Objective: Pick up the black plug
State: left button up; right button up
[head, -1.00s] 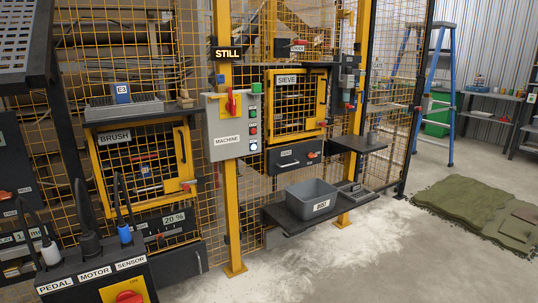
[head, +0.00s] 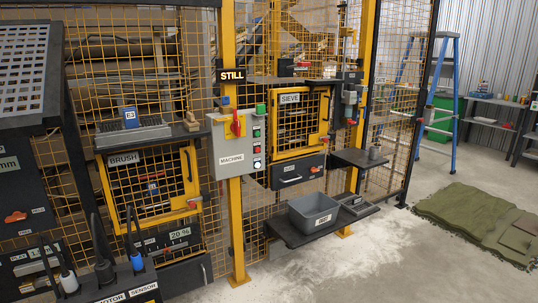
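The black plug (head: 104,270) stands at the bottom left of the head view, upright in the connector box (head: 118,288) behind the MOTOR label, with a thick black cable rising from it. A white plug (head: 69,282) stands to its left and a blue plug (head: 137,262) to its right, behind the SENSOR label. The lower part of the box is cut off by the picture's bottom edge. Neither of my grippers is in view, so their state does not show.
A yellow post with the grey MACHINE control box (head: 239,148) stands right of the plugs. Behind is a mesh guard with the BRUSH door (head: 152,186). A grey bin (head: 314,212) sits on a low shelf. Open floor with pale dust lies at right.

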aim_at(105, 274)
jog(key=i+l+u, duration=0.35)
jog(key=i+l, duration=0.8)
